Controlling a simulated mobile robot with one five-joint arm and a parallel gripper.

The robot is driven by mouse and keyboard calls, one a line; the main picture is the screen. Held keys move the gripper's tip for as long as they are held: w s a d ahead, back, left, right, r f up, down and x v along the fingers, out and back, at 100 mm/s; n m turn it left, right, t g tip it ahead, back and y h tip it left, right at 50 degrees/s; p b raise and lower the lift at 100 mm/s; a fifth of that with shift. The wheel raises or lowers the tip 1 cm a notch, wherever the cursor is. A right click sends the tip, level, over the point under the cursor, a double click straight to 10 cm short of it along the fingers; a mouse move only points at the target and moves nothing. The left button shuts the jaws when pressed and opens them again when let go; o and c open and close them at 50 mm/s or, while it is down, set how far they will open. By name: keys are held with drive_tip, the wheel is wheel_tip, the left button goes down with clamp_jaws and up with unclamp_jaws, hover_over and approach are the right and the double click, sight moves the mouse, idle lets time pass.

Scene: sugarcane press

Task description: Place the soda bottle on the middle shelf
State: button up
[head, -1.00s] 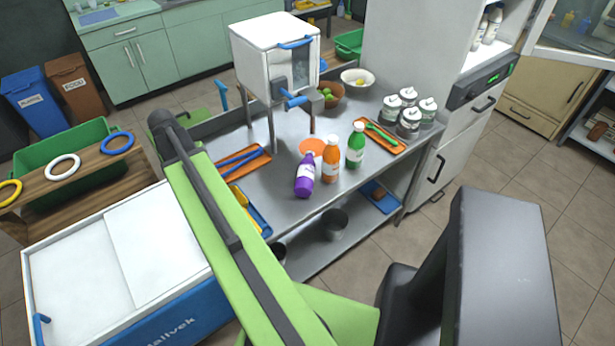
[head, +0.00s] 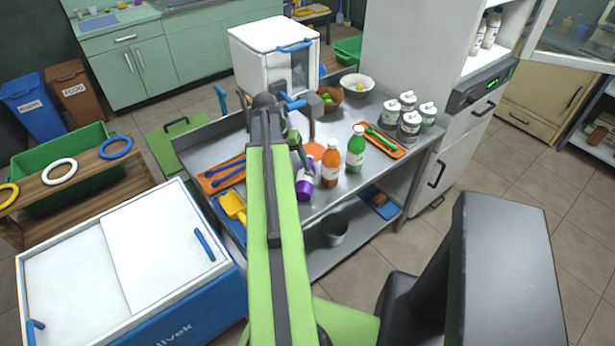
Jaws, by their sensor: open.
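Three bottles with white caps stand on the steel table: a purple one (head: 304,188), an orange one (head: 331,165) and a green one (head: 355,150). I cannot tell from the picture which is the soda bottle. My gripper (head: 304,158) is open just above the purple bottle, and hides its top. I cannot tell whether it touches that bottle. A white shelf (head: 470,62) holding bottles is in the tall cabinet at the upper right. The table has a lower shelf (head: 310,262). I cannot tell which is the middle shelf.
A white press box (head: 262,50) stands at the table's back. Several metal canisters (head: 409,124) and an orange tray (head: 385,143) are on the right. A blue tray (head: 228,212) with a yellow scoop lies left of my arm. A white-lidded chest (head: 150,245) stands front left.

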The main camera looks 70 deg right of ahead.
sight(303, 174)
drive_tip(key=shift+s+d, duration=0.1)
drive_tip(key=shift+s, duration=0.35)
drive_tip(key=b+x, duration=0.2)
drive_tip(key=x, duration=0.1)
drive_tip(key=b+x, duration=0.2)
drive_tip(key=b, duration=0.1)
drive_tip(key=shift+s+d+f, duration=0.15)
drive_tip(key=shift+s+f, duration=0.1)
drive_tip(key=shift+s, duration=0.25)
drive_tip(key=shift+r, duration=0.2)
clamp_jaws()
